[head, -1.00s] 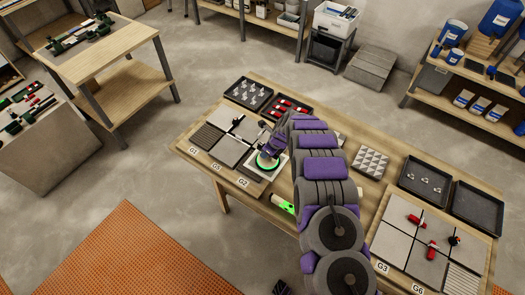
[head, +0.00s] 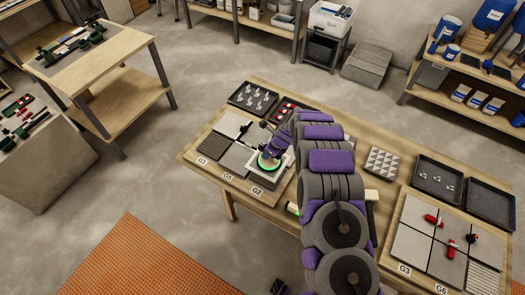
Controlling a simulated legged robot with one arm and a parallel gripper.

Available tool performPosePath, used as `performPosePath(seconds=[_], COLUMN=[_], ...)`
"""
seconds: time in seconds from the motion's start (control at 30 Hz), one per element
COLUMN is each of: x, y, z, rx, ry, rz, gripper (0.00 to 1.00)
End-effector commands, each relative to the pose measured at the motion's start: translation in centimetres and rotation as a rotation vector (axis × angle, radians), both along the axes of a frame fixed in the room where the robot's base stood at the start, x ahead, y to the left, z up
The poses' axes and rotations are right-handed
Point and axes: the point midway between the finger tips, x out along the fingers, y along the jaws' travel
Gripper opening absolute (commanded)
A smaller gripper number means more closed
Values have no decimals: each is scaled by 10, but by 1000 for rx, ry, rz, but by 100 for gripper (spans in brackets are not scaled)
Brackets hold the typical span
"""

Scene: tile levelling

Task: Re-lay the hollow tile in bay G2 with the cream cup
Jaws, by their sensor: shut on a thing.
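The left tile board (head: 206,171) carries bays labelled G1, G5 and G2. A pale, cream-rimmed square piece (head: 281,178) lies at bay G2, behind its label. My gripper (head: 271,151) reaches down over this bay from the right. It is shut on a cup (head: 268,163) with a bright green ring around a dark centre. The cup sits over the pale square; I cannot tell whether it touches it. The fingertips are small and partly hidden by my arm. I do not see a separate cream cup clearly.
Two dark trays with small clips (head: 253,97) and red pieces (head: 287,109) stand behind the board. A textured tile (head: 383,162) lies right of my arm. A second tile board (head: 412,243) and two dark trays (head: 437,177) fill the table's right end.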

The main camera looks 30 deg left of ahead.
Motion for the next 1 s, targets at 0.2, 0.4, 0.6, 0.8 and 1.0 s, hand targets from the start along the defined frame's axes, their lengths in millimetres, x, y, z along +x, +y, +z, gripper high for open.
performPosePath(seconds=[0.2,0.4,0.6,0.8,1.0], x=[2,1,1,1,1], y=[-2,2,6,5,3], z=[2,-1,-5,-10,-14], rx=[1,-2,-6,-6,-3], ry=[0,-1,0,0,-1], rz=[-2,0,0,0,-1], gripper=[0,0,0,0,0])
